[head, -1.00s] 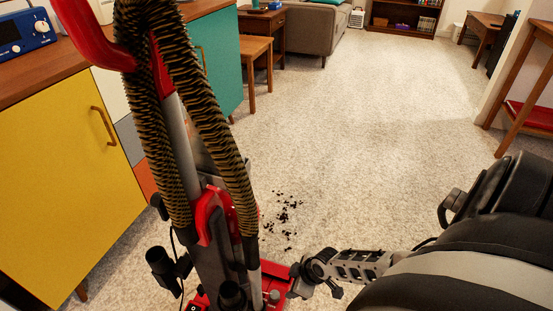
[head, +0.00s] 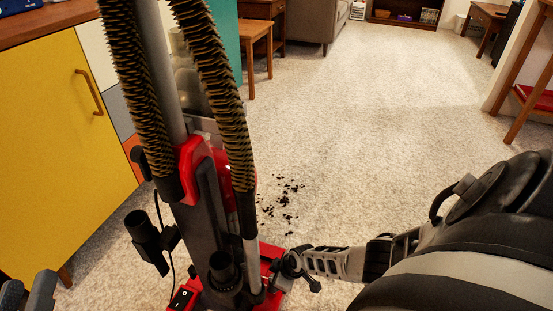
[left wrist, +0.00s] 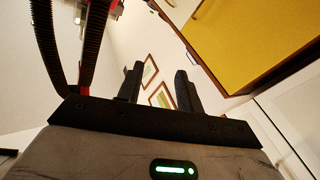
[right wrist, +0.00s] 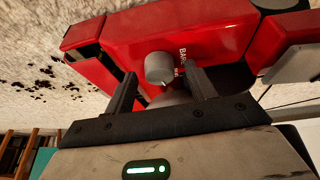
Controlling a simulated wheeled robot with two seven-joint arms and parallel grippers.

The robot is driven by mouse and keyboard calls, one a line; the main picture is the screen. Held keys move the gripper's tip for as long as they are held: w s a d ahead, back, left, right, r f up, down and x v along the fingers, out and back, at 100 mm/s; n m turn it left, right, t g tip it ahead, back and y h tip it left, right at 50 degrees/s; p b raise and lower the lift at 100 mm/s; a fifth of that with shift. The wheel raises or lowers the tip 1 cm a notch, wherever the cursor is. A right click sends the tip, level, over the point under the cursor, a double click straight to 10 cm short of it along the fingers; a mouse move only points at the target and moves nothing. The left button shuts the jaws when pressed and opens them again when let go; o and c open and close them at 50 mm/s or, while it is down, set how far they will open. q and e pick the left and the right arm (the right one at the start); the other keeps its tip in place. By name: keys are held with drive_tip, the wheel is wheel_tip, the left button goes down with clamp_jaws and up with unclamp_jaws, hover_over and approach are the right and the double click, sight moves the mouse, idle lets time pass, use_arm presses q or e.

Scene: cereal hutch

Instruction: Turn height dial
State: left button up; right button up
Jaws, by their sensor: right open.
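The upright vacuum cleaner (head: 207,215) stands on the carpet, with a red base and ribbed hose. Its round grey height dial (right wrist: 158,68) sits on the red base (right wrist: 215,35) in the right wrist view. My right gripper (right wrist: 163,90) is open, with the dial between and just beyond its fingertips; contact cannot be told. In the head view the right gripper (head: 285,268) is at the base's right side, and the dial cannot be made out there. My left gripper (head: 28,292) is at the bottom left corner; in the left wrist view (left wrist: 160,85) its fingers are apart and empty.
A yellow cabinet (head: 60,150) stands left of the vacuum. Dark crumbs (head: 284,200) lie on the carpet behind the base. A wooden stool (head: 258,50) and a grey sofa (head: 310,20) stand farther back. The carpet (head: 380,130) at centre right is clear.

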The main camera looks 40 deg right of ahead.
drive_tip(key=shift+f, duration=0.2)
drive_tip(key=c, duration=1)
drive_tip(key=shift+o, duration=0.2)
drive_tip(key=shift+a+r, duration=0.1)
drive_tip(key=m+h+p, duration=0.1)
drive_tip(key=m+p, duration=0.1)
drive_tip(key=m, duration=0.1)
drive_tip(key=shift+a, duration=0.1)
use_arm(q)
drive_tip(key=shift+s+d+f+n+g+y, duration=0.15)
drive_tip(key=shift+s+f+n+g, duration=0.15)
drive_tip(key=shift+f+n+g, duration=0.15)
drive_tip(key=shift+s+d+f+n+g+y, duration=0.1)
drive_tip(key=shift+s+f+n+g, duration=0.1)
drive_tip(key=shift+s+f+g, duration=0.3)
drive_tip(key=shift+s+d+f+n+g+y, duration=0.15)
drive_tip(key=shift+f+n+g, duration=0.15)
drive_tip(key=shift+f, duration=0.3)
use_arm(e)
drive_tip(key=shift+m+h, duration=0.4)
drive_tip(key=shift+m, duration=0.2)
use_arm(q)
drive_tip(key=shift+a, duration=0.1)
use_arm(e)
drive_tip(key=o, duration=1)
drive_tip(key=shift+c, duration=0.2)
